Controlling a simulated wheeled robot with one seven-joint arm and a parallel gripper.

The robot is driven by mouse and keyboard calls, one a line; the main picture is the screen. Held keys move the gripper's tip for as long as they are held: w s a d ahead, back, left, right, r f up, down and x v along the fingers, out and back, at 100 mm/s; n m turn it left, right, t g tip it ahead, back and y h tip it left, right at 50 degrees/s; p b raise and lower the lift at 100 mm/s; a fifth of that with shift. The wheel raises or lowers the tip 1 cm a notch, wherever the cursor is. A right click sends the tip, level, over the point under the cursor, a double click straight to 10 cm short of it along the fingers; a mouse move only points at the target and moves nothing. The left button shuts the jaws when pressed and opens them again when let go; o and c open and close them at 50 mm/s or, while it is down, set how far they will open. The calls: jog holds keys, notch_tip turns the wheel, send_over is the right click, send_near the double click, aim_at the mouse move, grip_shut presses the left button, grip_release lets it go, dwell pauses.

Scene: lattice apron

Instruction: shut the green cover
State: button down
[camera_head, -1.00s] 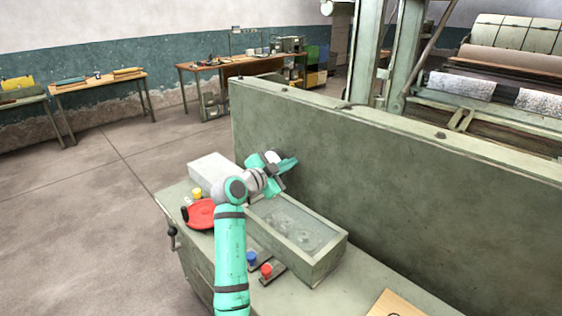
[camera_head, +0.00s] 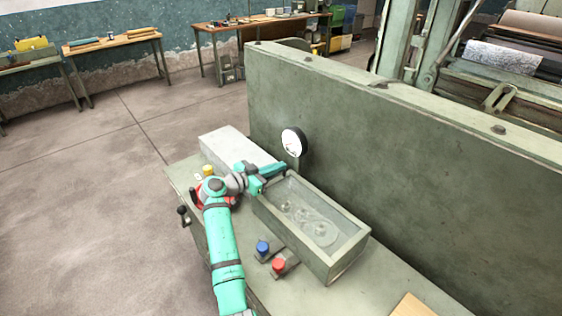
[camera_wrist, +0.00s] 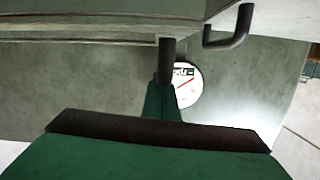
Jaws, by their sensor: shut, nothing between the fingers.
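The grey-green glazed cover (camera_head: 345,217) lies over a long box on the bench in the head view. Round metal parts show dimly through its pane. Its surface looks level with the box rim; I cannot tell whether it is fully seated. My gripper (camera_head: 276,176) is shut and empty at the box's far left end, close to the cover's edge. In the wrist view the shut fingers (camera_wrist: 161,98) point toward a dark peg-like handle (camera_wrist: 167,62), overlapping it in the picture. Contact cannot be told. A second, bent dark handle (camera_wrist: 232,38) is to the right.
A tall green panel (camera_head: 400,140) with a round white gauge (camera_head: 293,142) stands behind the box. A pale grey box (camera_head: 232,143) is left of it. Yellow (camera_head: 208,170), blue (camera_head: 262,247) and red (camera_head: 279,265) knobs are on the bench (camera_head: 345,295).

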jog(key=shift+a+f, duration=0.3)
jog(key=shift+f, duration=0.5)
jog(key=shift+s, duration=0.1)
jog(key=shift+r, duration=0.6)
notch_tip(320, 180, up, 3)
jog(key=shift+s+r, duration=0.1)
jog(key=shift+r, duration=0.1)
jog(key=r+v, duration=0.1)
jog(key=v, duration=0.9)
jog(key=shift+d, duration=0.3)
